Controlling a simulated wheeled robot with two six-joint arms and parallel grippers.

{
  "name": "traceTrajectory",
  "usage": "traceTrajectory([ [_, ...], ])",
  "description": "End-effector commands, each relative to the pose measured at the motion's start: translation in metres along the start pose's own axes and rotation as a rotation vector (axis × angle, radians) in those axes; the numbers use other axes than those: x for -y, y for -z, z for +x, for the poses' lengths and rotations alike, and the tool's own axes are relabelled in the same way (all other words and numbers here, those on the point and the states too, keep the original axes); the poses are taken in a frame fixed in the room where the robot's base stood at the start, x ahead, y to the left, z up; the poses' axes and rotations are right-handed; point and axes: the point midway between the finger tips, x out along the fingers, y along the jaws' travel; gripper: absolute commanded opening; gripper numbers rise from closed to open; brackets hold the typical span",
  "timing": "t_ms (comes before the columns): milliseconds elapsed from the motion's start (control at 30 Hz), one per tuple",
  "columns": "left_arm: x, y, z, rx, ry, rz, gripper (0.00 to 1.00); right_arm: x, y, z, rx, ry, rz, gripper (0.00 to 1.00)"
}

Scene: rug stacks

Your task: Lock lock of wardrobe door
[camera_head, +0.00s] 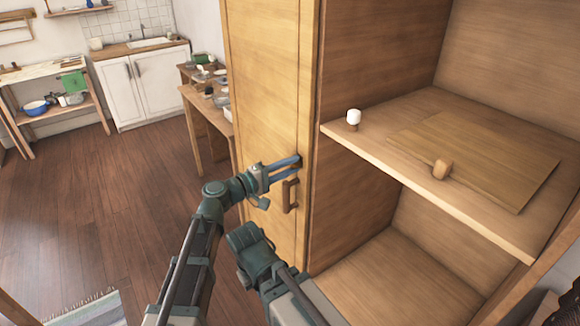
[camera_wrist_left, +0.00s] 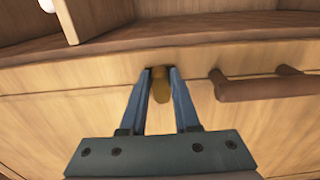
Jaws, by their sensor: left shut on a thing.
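The wooden wardrobe door (camera_head: 268,80) stands in the middle of the head view. My left gripper (camera_head: 295,162) reaches its right edge, just above the brown bar handle (camera_head: 290,196). In the left wrist view, the two blue fingers of this gripper (camera_wrist_left: 160,72) are shut on a small brown-yellow lock knob (camera_wrist_left: 160,88) on the door front. The brown handle also shows to the right of the fingers in that view (camera_wrist_left: 262,88). The fingers hide most of the lock in the head view. My right arm shows low in the head view, but its fingers do not.
The open wardrobe section at right has a shelf (camera_head: 350,145) holding a white-topped knob (camera_head: 353,118) and a flat wooden board (camera_head: 490,160). A side table (camera_head: 205,105) and white cabinets (camera_head: 145,85) stand behind at left.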

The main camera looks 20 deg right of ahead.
Motion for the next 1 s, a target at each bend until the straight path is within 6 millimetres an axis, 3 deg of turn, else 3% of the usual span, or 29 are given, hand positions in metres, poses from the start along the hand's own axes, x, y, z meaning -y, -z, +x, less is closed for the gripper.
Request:
traceTrajectory([
  [467,0.0012,-0.0011,-0.0002,0.002,0.003,0.018,0.00,0.0001,0.0000,0.0005,0.000,0.000,0.000,0.00],
  [500,0.0012,-0.0011,-0.0002,0.002,0.003,0.018,0.32,0.0001,0.0000,0.0005,0.000,0.000,0.000,0.00],
  [667,0.0009,-0.0009,-0.0001,0.002,0.002,0.016,0.60,0.0000,0.0000,0.0004,0.000,0.000,0.000,0.00],
  [1000,0.0005,-0.0005,-0.0036,0.000,0.001,0.014,0.60,0.0000,0.0000,0.0002,0.000,0.000,0.000,0.00],
])
